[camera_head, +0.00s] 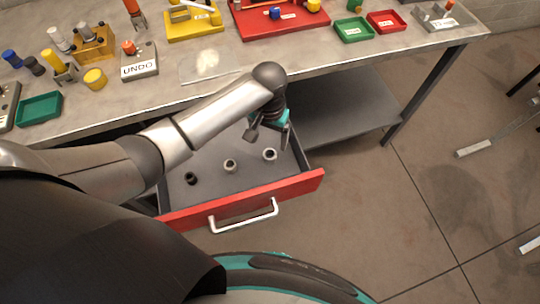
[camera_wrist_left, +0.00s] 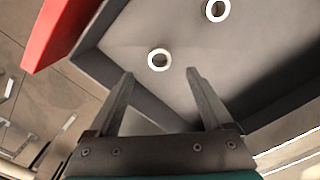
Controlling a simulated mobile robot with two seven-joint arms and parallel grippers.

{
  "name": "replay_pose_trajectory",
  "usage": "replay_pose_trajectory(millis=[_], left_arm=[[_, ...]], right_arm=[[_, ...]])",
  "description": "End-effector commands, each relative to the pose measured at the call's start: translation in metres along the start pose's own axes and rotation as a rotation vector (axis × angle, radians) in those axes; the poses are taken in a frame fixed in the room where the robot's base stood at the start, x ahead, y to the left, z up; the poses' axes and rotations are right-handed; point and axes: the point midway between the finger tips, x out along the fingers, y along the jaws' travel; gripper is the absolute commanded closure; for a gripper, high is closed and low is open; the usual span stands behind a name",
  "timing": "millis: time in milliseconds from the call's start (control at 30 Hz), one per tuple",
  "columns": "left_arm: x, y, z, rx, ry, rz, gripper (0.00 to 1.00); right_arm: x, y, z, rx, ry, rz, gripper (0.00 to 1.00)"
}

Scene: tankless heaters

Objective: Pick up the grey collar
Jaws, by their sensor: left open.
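The open drawer (camera_head: 250,192) holds three small ring collars, standing apart in a row on its grey floor. One is black (camera_head: 191,178), at the left. The middle collar (camera_head: 230,165) and the right collar (camera_head: 269,154) both look light grey; I cannot tell which one the task names. My left gripper (camera_head: 270,132) hangs over the right part of the drawer, close to the right collar. In the left wrist view my gripper's fingers (camera_wrist_left: 160,74) are apart and empty. One light grey ring (camera_wrist_left: 159,60) lies just beyond and between the fingertips, another (camera_wrist_left: 215,10) farther off.
The drawer has a red front with a metal handle (camera_head: 244,215) and raised side walls. The workbench top (camera_head: 330,55) above it carries trays, blocks and an UNDO box (camera_head: 139,64). A grey lower shelf (camera_head: 340,110) lies right of the drawer.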

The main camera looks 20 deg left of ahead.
Motion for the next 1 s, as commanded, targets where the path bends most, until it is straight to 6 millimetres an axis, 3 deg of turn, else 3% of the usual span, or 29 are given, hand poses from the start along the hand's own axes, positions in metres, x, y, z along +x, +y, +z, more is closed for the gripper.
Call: replay_pose_trajectory(millis=[100,300,600,900,1000], left_arm=[[0.018,0.000,-0.001,-0.001,0.001,0.000,0.16],[0.029,0.000,-0.001,0.000,0.002,0.000,0.16],[0.071,0.001,-0.003,0.001,0.001,0.000,0.16],[0.074,0.001,-0.004,0.001,0.003,0.000,0.16],[0.074,0.001,-0.004,0.001,0.003,0.000,0.27]], right_arm=[[0.007,0.001,-0.006,0.000,0.010,0.001,0.50],[0.011,0.003,-0.022,0.000,0.039,0.004,0.50],[0.029,0.003,-0.021,0.000,0.039,0.004,0.50],[0.029,0.002,-0.016,-0.001,0.031,0.003,0.50],[0.029,0.001,-0.015,-0.001,0.029,0.002,0.50]])
